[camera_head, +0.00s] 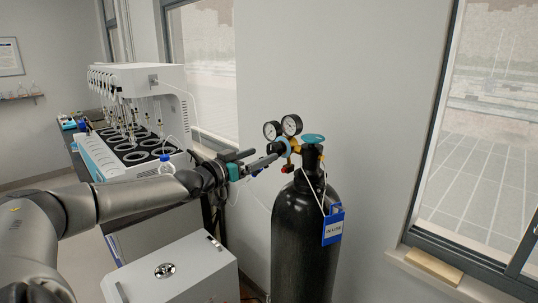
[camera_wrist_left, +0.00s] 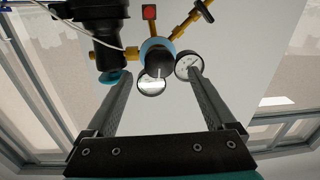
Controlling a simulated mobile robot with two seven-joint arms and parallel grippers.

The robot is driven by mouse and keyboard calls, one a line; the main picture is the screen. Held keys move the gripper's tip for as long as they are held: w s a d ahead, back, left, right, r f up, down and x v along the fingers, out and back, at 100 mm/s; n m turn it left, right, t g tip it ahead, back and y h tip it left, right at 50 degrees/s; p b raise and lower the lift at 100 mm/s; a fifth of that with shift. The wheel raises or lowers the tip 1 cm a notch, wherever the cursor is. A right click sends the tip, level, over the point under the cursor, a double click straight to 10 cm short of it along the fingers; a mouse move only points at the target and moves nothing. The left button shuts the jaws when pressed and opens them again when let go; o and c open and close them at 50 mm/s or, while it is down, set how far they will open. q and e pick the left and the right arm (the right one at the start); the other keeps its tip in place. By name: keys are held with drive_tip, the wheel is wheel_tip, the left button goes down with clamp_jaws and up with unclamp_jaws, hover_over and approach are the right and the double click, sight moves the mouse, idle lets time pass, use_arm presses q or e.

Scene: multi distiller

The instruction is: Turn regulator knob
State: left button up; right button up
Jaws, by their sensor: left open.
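The gas regulator (camera_head: 287,147) with two round gauges sits at the top of a black gas cylinder (camera_head: 300,240). Its knob (camera_wrist_left: 156,64) is black with a teal ring behind it in the left wrist view. In the head view the teal part of the regulator (camera_head: 279,146) shows just beyond my fingertips. My left gripper (camera_head: 268,158) is open, its two fingers pointing at the regulator. In the left wrist view the knob lies between the fingertips (camera_wrist_left: 158,74), with no clear grip on it. My right gripper is not in view.
A teal valve handwheel (camera_head: 313,138) tops the cylinder, and a blue tag (camera_head: 333,226) hangs from it. A white multi-position distiller (camera_head: 140,110) stands on the bench at left. A white cabinet (camera_head: 175,270) is below my left arm. A window is at right.

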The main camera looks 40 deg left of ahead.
sight(271, 150)
use_arm(q)
drive_tip(key=shift+w+r, duration=0.1)
drive_tip(key=shift+w, duration=0.8)
drive_tip(key=shift+w+d, duration=0.1)
drive_tip(key=shift+w, duration=1.15)
drive_tip(key=c, duration=1.4)
